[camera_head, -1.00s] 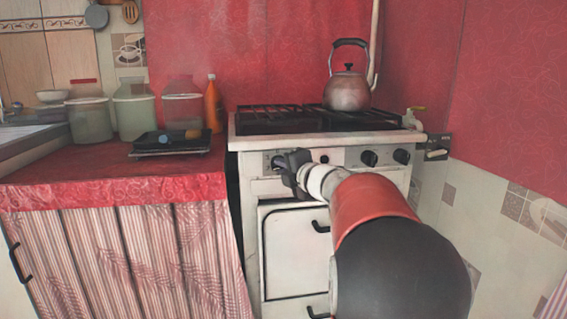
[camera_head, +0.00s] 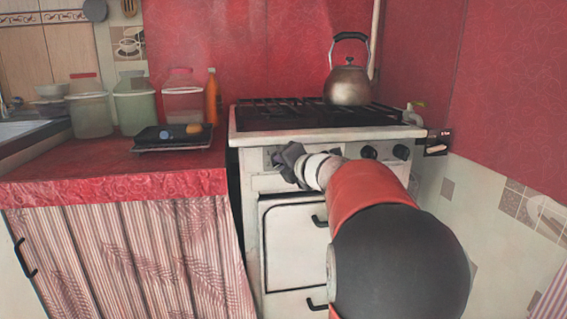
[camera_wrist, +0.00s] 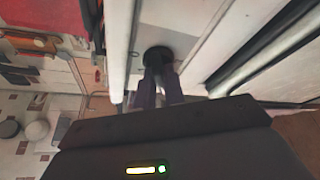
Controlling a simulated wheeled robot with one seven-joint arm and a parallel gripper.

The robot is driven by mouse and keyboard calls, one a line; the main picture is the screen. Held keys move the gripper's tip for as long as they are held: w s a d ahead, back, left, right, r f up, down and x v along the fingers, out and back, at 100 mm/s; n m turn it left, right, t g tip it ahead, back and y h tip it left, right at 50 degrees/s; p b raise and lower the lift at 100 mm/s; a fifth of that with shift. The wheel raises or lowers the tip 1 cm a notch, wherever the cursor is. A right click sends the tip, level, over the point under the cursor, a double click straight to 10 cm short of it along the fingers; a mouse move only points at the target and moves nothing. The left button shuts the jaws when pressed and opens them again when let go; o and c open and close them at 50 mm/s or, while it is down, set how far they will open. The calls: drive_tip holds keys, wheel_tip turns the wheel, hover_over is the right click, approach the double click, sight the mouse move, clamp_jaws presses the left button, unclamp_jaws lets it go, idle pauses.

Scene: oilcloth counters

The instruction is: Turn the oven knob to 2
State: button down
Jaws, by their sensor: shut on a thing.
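The white stove (camera_head: 290,228) stands at the centre of the head view, with its control panel on the upper front. My gripper (camera_head: 282,160) is at the left part of this panel and covers the knob there. In the wrist view my gripper (camera_wrist: 160,84) is shut on a dark round knob (camera_wrist: 158,56), one finger on each side. The number setting of the knob cannot be read. Two more black knobs show on the right of the panel: one (camera_head: 369,152) beside my arm and one (camera_head: 401,152) near the corner.
A metal kettle (camera_head: 348,86) stands on the black hob grates (camera_head: 285,116). Oven door handles (camera_head: 319,221) stick out below the panel. The red counter (camera_head: 110,180) at left holds jars, an orange bottle (camera_head: 212,97) and a black tray (camera_head: 172,139).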

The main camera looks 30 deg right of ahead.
drive_tip(key=c, duration=1.5)
unclamp_jaws()
drive_tip(key=shift+f, duration=0.1)
drive_tip(key=v, duration=0.8)
drive_tip(key=shift+p, duration=0.3)
drive_tip(key=shift+a, duration=0.1)
